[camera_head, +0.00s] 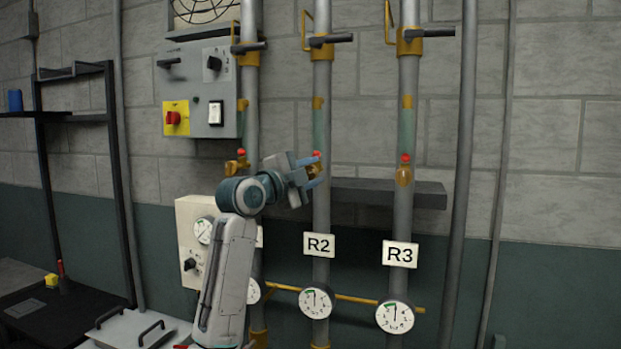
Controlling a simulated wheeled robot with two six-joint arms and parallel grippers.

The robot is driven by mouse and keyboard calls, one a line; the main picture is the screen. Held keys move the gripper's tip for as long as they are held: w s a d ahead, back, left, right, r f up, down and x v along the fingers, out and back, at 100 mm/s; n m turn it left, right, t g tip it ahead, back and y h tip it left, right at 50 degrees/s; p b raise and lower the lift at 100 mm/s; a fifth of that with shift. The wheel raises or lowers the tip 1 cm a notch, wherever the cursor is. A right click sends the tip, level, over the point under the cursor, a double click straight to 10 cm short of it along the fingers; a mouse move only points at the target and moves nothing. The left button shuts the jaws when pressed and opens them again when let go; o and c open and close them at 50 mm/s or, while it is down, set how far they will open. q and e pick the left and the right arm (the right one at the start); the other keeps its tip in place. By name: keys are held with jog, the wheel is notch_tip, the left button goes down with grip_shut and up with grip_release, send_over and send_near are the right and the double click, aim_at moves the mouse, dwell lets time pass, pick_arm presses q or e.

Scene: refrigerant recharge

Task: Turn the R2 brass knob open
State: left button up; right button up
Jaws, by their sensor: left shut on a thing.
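The R2 pipe (321,200) stands upright in the middle, with a white R2 label (319,244) and a round gauge (315,302) below it. The R2 brass knob (313,171) with its red tip sits on this pipe above the label. My left gripper (312,176) comes in from the left and is shut on the R2 knob, its fingers hiding most of it. My right gripper is not in view.
The R3 pipe with its brass knob (404,174) and R3 label (400,254) is to the right. Another pipe with a brass knob (237,163) is to the left. A dark shelf (388,192) sits behind the pipes. A grey control box (197,88) hangs upper left.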

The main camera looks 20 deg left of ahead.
pick_arm(q)
jog(key=shift+f+m+g, duration=0.15)
jog(key=shift+m+g, duration=0.55)
jog(key=shift+m, duration=0.9)
jog(key=o, duration=0.9)
jog(key=b+v, duration=0.5)
jog(key=v, duration=0.5)
jog(key=shift+s+a, duration=0.1)
jog(key=shift+s, duration=0.3)
